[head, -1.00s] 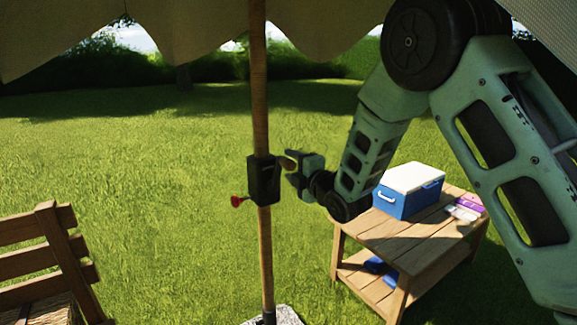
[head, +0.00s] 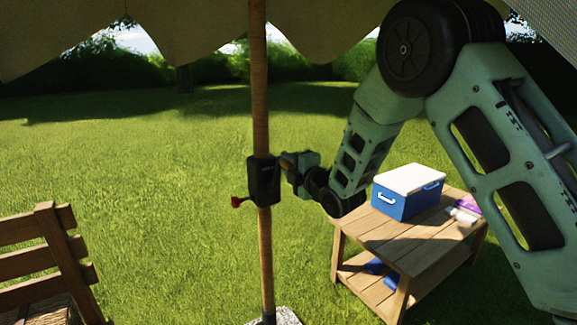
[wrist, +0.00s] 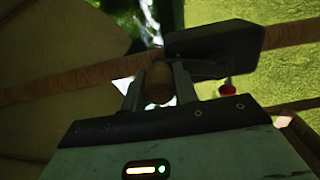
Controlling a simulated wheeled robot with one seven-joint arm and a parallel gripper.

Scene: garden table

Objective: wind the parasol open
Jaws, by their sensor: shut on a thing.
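The parasol's wooden pole (head: 261,100) stands upright left of my arm, under the beige canopy (head: 190,30). A black crank housing (head: 263,181) is fixed around the pole, with a red knob (head: 237,202) on its left side. In the wrist view the housing (wrist: 215,48) and the red knob (wrist: 226,90) show above my gripper. My gripper (head: 290,163) is at the right side of the housing. In the wrist view my gripper (wrist: 159,85) is shut on a rounded wooden crank handle (wrist: 158,82), which lies between the two fingers. The crank's arm is mostly hidden.
A wooden side table (head: 365,226) stands on the right below my arm, with a blue and white cooler (head: 408,191) and small white and purple items on it. A wooden chair (head: 52,262) is at lower left. Open lawn lies between.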

